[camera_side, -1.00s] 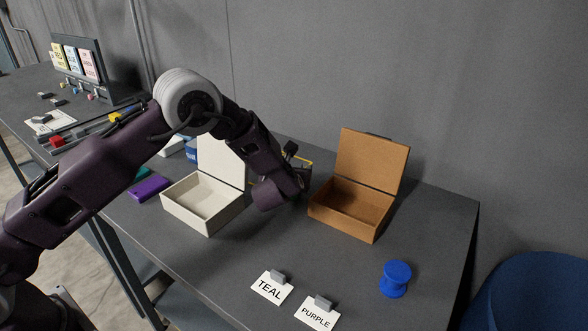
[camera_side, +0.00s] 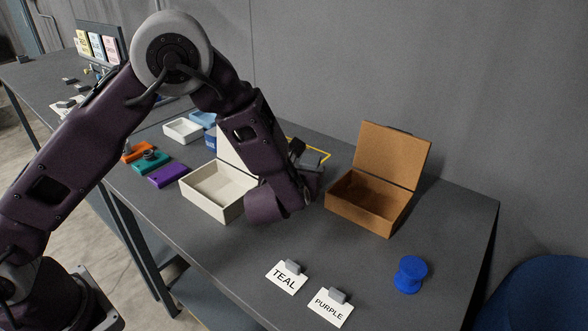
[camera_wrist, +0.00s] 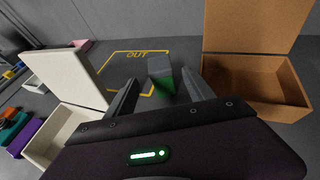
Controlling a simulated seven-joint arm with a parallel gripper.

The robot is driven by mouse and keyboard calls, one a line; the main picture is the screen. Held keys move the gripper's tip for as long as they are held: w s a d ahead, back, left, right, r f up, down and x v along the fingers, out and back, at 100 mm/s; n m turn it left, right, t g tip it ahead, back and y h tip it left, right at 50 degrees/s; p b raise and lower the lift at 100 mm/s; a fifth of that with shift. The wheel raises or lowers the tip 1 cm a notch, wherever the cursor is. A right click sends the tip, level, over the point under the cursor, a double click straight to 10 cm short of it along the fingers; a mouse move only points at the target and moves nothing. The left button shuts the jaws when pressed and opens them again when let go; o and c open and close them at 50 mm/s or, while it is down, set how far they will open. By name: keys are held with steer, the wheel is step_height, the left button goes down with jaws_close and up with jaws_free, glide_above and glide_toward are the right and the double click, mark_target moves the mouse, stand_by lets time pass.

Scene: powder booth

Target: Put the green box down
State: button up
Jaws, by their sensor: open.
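My gripper (camera_wrist: 160,76) is open, with one finger on each side of a small block in the wrist view. This green box (camera_wrist: 169,90) shows a grey upper part and a green lower face. A gap shows between it and each finger. It appears near the right side of the yellow outline marked OUT (camera_wrist: 137,54); I cannot tell whether it rests on the table. In the side view, my gripper (camera_side: 305,165) is between the white open box and the brown open box, and the green box is not clearly visible.
The white lidded box (camera_side: 222,190) stands left of my gripper and the brown one (camera_side: 368,205) right. Orange, teal and purple blocks (camera_side: 168,175) lie farther left. TEAL and PURPLE cards (camera_side: 287,277) and a blue spool (camera_side: 410,274) are at the front. Table between is clear.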

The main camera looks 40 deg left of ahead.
steer(key=s+a+r+n+g+y, duration=0.4)
steer(key=s+a+r+n+g, duration=0.2)
steer(key=s+a+r+n, duration=0.65)
steer(key=s+d+n+g+h, duration=0.3)
steer(key=s+n+h, duration=0.3)
steer(key=s+n, duration=1.15)
steer(key=s+d+r+n+t+h, duration=0.1)
steer(key=s+d+r+t+h, duration=0.1)
steer(key=s+d, duration=0.3)
steer(key=shift+s+d+n+h, duration=0.25)
steer(key=shift+s+n+h, duration=0.05)
steer(key=shift+h, duration=0.2)
